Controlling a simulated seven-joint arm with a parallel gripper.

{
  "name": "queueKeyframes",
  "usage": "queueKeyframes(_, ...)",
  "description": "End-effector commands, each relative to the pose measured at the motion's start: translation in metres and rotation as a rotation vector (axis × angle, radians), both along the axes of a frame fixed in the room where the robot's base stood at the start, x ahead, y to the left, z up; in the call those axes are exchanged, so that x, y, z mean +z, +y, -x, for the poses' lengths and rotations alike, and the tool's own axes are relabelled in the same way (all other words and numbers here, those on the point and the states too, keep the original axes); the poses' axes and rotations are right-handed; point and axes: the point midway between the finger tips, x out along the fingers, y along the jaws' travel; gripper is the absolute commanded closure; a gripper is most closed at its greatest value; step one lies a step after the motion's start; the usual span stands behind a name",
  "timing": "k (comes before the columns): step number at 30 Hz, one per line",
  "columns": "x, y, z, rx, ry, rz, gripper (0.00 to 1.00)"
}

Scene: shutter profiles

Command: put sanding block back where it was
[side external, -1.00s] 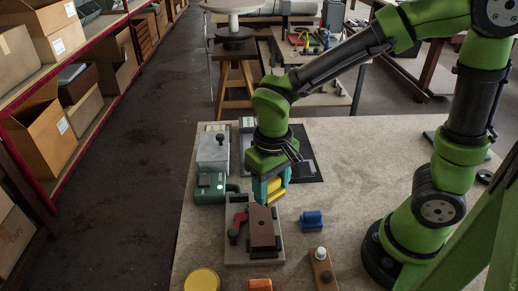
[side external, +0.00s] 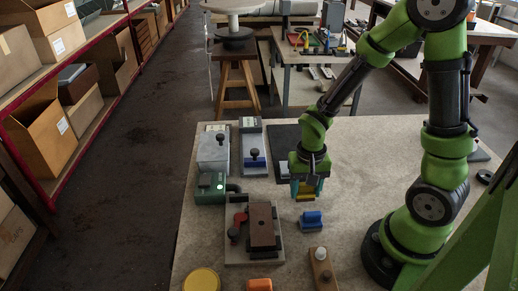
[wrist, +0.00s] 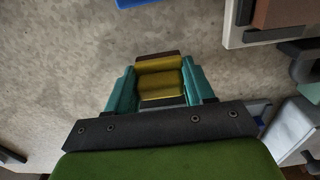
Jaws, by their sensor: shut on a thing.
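My gripper (side external: 306,189) has teal fingers and is shut on a yellow block with a dark edge, which I take to be the sanding block (side external: 305,198). In the wrist view the yellow block (wrist: 160,82) sits between the two teal fingers (wrist: 160,90). In the side view my gripper points down above the bare table, just behind a blue block (side external: 311,221). The held block appears clear of the table, but its exact height is hard to tell.
A dark mat (side external: 284,145), grey boxes (side external: 213,150) and a green device (side external: 209,190) stand behind. A wooden piece (side external: 323,272) lies in front.

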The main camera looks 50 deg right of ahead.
Motion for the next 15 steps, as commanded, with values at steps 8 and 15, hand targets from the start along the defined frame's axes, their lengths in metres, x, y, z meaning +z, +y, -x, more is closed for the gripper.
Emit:
queueKeyframes(8, -0.0074, 0.0002, -0.0001, -0.001, -0.001, 0.0, 0.76)
queueKeyframes(15, -0.0103, 0.0004, -0.0001, 0.0, -0.001, -0.001, 0.4)
